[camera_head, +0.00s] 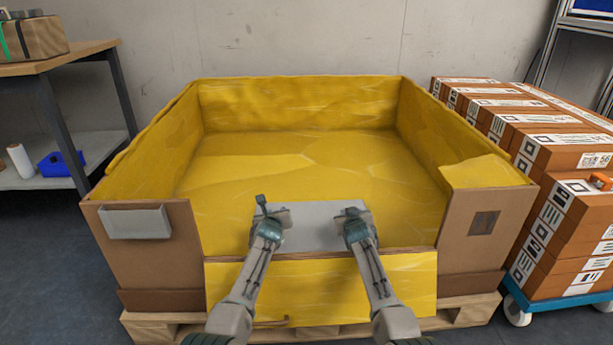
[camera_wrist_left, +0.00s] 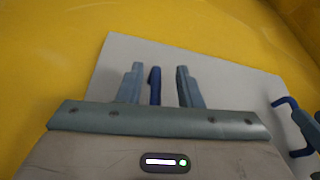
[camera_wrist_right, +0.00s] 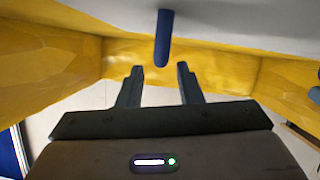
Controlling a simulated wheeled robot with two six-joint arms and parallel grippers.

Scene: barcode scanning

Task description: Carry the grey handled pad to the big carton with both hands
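The grey pad (camera_head: 312,214) is a flat plate over the yellow-lined interior of the big carton (camera_head: 107,213), just behind its lowered front flap. It also shows in the left wrist view (camera_wrist_left: 225,82). My left gripper (camera_head: 273,212) is at its left side; in the left wrist view its fingers stand apart, with a blue handle (camera_wrist_left: 155,86) between them and gaps visible. My right gripper (camera_head: 354,217) is at the pad's right side. In the right wrist view its fingers are apart and empty, with a blue handle (camera_wrist_right: 164,38) beyond the tips. Whether the pad touches the carton floor is unclear.
The carton sits on a wooden pallet (camera_head: 455,313). Stacked brown boxes (camera_head: 550,150) and a blue cart (camera_head: 555,305) stand close on the right. A wooden-topped table (camera_head: 60,60) is at the left. The carton's back interior is empty.

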